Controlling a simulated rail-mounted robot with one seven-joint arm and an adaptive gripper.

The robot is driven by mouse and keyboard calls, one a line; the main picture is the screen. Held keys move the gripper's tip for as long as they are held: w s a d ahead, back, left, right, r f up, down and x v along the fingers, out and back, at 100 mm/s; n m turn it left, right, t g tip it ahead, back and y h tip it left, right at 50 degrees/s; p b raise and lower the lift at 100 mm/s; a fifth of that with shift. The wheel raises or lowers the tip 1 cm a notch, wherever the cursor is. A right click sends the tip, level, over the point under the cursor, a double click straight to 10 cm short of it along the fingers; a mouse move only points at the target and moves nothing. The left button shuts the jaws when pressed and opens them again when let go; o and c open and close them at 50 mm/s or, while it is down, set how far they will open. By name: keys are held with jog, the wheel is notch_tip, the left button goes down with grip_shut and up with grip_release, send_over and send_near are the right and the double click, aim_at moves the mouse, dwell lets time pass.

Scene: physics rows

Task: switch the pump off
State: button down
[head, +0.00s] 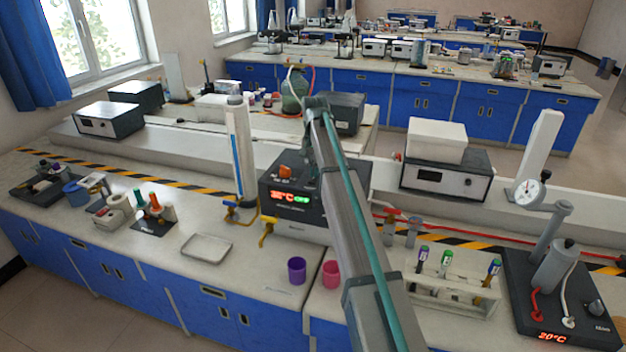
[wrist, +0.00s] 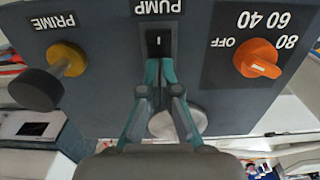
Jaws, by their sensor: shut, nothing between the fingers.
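In the wrist view, a dark control panel (wrist: 205,75) shows upside down. A black rocker switch (wrist: 158,42) sits beneath the PUMP lettering, with a small white mark on it. My gripper (wrist: 160,74) is shut, its teal fingertips together and empty, right at the fingertip-side edge of the switch. I cannot tell whether they touch it, and they cover part of it. In the head view, the dark unit (head: 283,218) stands mid-bench with a red temperature readout and small green text resembling OFF. My arm hides the gripper and switch there.
An orange knob (wrist: 258,58) marked OFF, 40, 60, 80 is right of the switch. A yellow-collared PRIME knob (wrist: 67,58) is to the left.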

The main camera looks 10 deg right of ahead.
jog(key=shift+r+p, duration=1.6)
jog(key=shift+r, duration=1.65)
